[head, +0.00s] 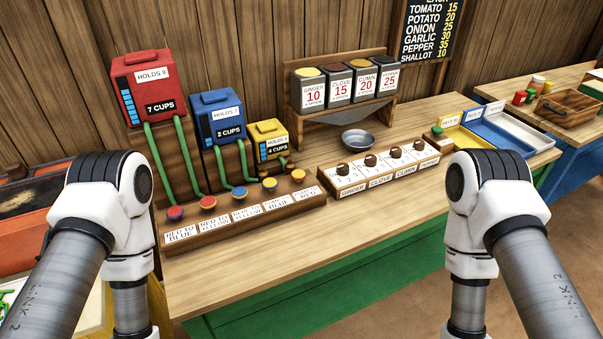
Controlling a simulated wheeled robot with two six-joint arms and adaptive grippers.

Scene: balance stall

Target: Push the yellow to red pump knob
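A wooden pump board (190,238) on the table carries a row of several round knobs with white labels. The rightmost knob (298,176) is orange-yellow, and its label (306,196) ends in "RED"; its first word is too small to read surely. Beside it is a yellow and blue knob (269,184). Behind stand a red tank (150,88) marked 7 cups, a blue tank (221,117) marked 2 cups and a yellow tank (269,138) marked 4 cups. My arms show at both sides, but both grippers are outside the picture.
Right of the pump board is a dispenser board (370,178) with dark knobs. A metal bowl (357,139) stands behind it, below a rack of spice bins (343,85). Coloured trays (487,137) lie at the right. The table's front strip (300,235) is clear.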

